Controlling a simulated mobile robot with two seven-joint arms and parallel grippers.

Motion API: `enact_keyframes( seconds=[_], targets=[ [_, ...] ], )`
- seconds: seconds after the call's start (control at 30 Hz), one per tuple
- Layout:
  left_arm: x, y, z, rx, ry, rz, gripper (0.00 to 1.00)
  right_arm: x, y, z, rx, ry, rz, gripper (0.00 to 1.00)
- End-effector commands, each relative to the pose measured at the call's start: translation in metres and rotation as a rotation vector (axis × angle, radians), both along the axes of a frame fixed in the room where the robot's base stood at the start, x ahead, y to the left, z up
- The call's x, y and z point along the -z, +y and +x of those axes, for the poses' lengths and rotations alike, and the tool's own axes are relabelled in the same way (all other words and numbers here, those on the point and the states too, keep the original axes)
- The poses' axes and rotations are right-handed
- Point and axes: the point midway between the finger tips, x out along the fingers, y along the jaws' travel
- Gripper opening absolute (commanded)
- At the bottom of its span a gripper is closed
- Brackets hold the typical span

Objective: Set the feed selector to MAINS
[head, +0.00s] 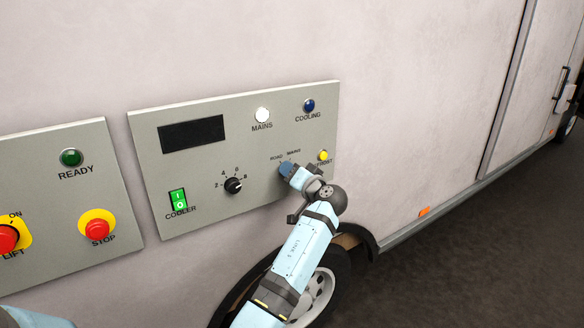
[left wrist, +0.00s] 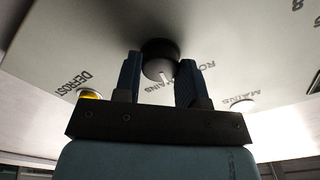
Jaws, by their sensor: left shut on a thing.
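The feed selector is a round black knob (left wrist: 158,48) in the left wrist view, with a white pointer line on its face. My left gripper (left wrist: 159,66) has one finger on each side of the knob and is shut on it. The pointer faces the ROAD and MAINS lettering, partly hidden by the fingers. I cannot tell which word it points at. In the head view my left gripper (head: 286,169) covers the knob, just below the ROAD and MAINS labels on the grey panel (head: 150,150). My right gripper is not in view.
The panel also carries a black dial (head: 233,185), a green COOLER switch (head: 178,200), a lit white MAINS lamp (head: 262,115), a blue COOLING lamp (head: 309,105) and a yellow DEFROST lamp (head: 323,155). A second panel (head: 50,160) at left has red buttons. A wheel (head: 318,292) is below.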

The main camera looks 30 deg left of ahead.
Motion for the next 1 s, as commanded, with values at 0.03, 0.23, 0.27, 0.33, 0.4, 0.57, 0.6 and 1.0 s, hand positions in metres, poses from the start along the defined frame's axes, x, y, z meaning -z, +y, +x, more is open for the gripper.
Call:
enact_keyframes(
  seconds=[0.03, 0.23, 0.27, 0.33, 0.4, 0.57, 0.6, 1.0],
  targets=[
    [-0.003, 0.0, 0.0, 0.0, 0.041, 0.017, 0.14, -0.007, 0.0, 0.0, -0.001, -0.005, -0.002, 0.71],
    [-0.003, 0.0, 0.0, -0.001, 0.197, 0.082, 0.14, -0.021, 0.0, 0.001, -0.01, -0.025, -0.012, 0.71],
    [-0.003, 0.0, 0.0, -0.001, 0.218, 0.091, 0.14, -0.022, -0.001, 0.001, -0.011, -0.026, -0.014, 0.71],
    [-0.002, 0.0, 0.0, -0.001, 0.262, 0.109, 0.14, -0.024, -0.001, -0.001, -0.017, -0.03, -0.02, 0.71],
    [-0.002, 0.0, 0.0, -0.001, 0.301, 0.125, 0.14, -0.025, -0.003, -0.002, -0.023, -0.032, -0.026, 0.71],
    [-0.001, 0.0, 0.0, 0.0, 0.371, 0.154, 0.14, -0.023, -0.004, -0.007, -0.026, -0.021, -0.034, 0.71],
    [-0.001, 0.0, 0.0, 0.0, 0.384, 0.159, 0.14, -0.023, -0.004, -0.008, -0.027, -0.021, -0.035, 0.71],
    [0.001, -0.001, 0.0, 0.0, 0.435, 0.18, 0.14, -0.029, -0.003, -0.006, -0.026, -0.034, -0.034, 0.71]
  ],
)
